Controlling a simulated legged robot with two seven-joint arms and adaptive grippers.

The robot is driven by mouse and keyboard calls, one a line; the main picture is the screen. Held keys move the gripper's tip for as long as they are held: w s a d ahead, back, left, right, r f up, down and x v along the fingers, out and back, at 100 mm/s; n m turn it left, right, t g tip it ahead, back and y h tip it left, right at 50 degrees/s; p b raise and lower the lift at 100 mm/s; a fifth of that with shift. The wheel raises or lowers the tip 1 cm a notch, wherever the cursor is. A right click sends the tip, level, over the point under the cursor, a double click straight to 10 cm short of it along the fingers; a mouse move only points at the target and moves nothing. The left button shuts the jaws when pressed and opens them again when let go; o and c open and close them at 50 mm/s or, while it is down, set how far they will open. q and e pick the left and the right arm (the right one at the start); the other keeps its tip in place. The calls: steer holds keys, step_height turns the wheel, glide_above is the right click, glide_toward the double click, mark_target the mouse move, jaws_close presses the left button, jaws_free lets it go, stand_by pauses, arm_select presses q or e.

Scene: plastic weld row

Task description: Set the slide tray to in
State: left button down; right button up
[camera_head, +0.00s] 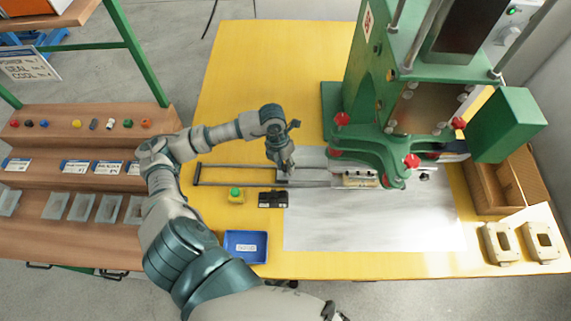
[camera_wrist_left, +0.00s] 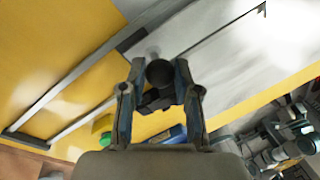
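The slide tray's two rails (camera_head: 235,184) stick out to the left of the green press (camera_head: 350,100) and end in a dark cross bar. The pale tray (camera_head: 355,180) lies at the rails' right end, at the foot of the press. My left gripper (camera_head: 285,166) is over the rails, left of the press. In the left wrist view, its two fingers (camera_wrist_left: 160,82) flank a dark round knob (camera_wrist_left: 160,72) closely and appear to touch it on both sides. In the head view the hand hides the knob. A small part of my right gripper (camera_head: 334,312) shows at the bottom edge.
A green button box (camera_head: 236,195), a black box (camera_head: 272,199) and a blue bin (camera_head: 245,246) stand in front of the rails. A brown shelf (camera_head: 90,150) is at left. Two beige frames (camera_head: 497,243) lie at the right. The grey plate (camera_head: 370,230) is clear.

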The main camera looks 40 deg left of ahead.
arm_select(q)
steer(key=shift+a, duration=0.25)
steer(key=w+d, duration=0.1)
steer(key=d, duration=0.1)
steer(key=w+d, duration=0.1)
steer(key=shift+w+d, duration=0.4)
steer(key=shift+a, duration=0.3)
steer(key=c, duration=0.9)
jaws_free()
steer(key=shift+c, duration=0.2)
steer(key=shift+o, duration=0.5)
steer(key=shift+w+d+f, duration=0.1)
steer(key=shift+d, duration=0.2)
